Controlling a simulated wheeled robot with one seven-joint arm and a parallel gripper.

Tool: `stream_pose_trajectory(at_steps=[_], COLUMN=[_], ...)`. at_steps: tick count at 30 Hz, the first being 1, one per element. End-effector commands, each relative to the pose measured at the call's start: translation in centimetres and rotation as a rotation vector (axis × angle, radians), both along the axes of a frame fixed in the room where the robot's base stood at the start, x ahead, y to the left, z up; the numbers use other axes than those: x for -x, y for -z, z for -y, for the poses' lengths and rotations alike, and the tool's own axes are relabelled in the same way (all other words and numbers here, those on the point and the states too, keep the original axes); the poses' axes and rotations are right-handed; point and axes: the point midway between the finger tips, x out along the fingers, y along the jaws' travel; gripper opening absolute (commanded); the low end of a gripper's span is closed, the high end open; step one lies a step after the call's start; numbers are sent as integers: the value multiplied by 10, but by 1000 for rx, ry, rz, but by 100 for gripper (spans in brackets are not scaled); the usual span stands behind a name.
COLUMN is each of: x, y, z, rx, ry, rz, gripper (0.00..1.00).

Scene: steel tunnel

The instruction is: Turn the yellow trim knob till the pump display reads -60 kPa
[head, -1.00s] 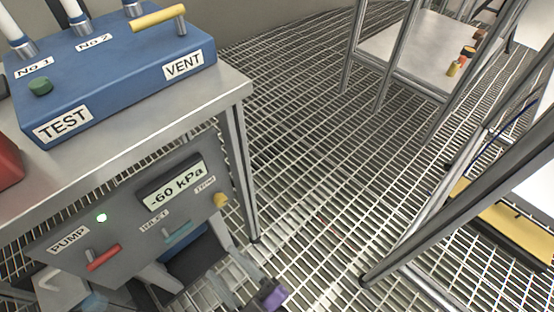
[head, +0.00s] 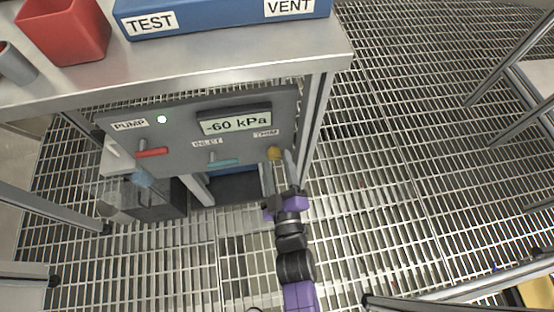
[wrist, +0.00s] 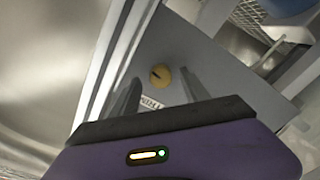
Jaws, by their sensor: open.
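The yellow trim knob (head: 274,153) sits at the right end of the grey pump panel (head: 180,165), under the TRIM label. The pump display (head: 235,125) reads -60 kPa. My gripper (head: 279,172) is just below and in front of the knob. In the wrist view the knob (wrist: 160,76) shows a dark mark on its face and lies beyond the fingertips of my gripper (wrist: 158,95). The fingers are apart with nothing between them. They look clear of the knob, though the exact gap is hard to tell.
A red lever (head: 153,153) and a teal inlet lever (head: 222,162) stick out from the panel. Above is a steel bench (head: 200,68) with a blue TEST/VENT box (head: 220,15) and a red bin (head: 64,30). A bench leg stands close right of the knob. Open grating floor lies to the right.

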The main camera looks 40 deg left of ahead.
Motion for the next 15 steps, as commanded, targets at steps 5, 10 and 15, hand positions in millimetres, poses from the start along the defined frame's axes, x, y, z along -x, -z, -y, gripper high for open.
stream_pose_trajectory(at_steps=[5, 10, 15], x=[-10, -12, -12], y=[1, 0, 0], z=[-12, -14, -14], rx=[1, 1, 0], ry=[0, 1, 1], rz=[-1, 0, -1], gripper=[54, 54, 50])
